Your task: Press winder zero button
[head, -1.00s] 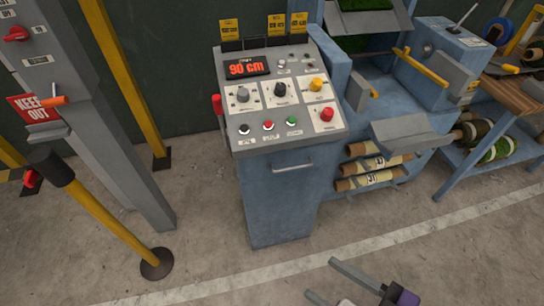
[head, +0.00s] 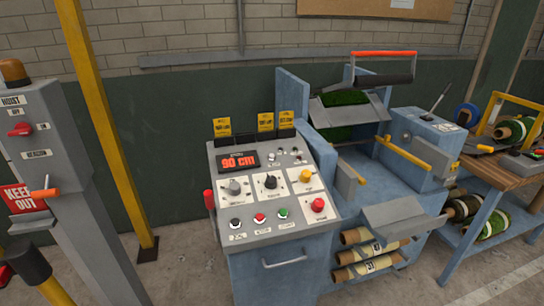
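The winder's control panel (head: 283,182) is a grey sloped top on a blue cabinet, left of the middle in the head view. Its red display (head: 238,162) reads 90 cm. Along its lower edge sit a black button (head: 235,224), a red button (head: 259,218) and a green button (head: 282,212), each with a small white label below. The labels are too small to read surely, so I cannot tell which one says zero. Above are a grey knob (head: 233,187), a black knob (head: 270,182), a yellow knob (head: 306,175) and a larger red button (head: 318,205). My gripper is out of view.
The blue winder machine (head: 345,160) with green turf stands right of the panel, paper rolls (head: 365,258) below. A wooden bench (head: 505,175) is at far right. A grey hoist post (head: 50,170) with a KEEP OUT sign and a yellow pole (head: 105,130) stand left.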

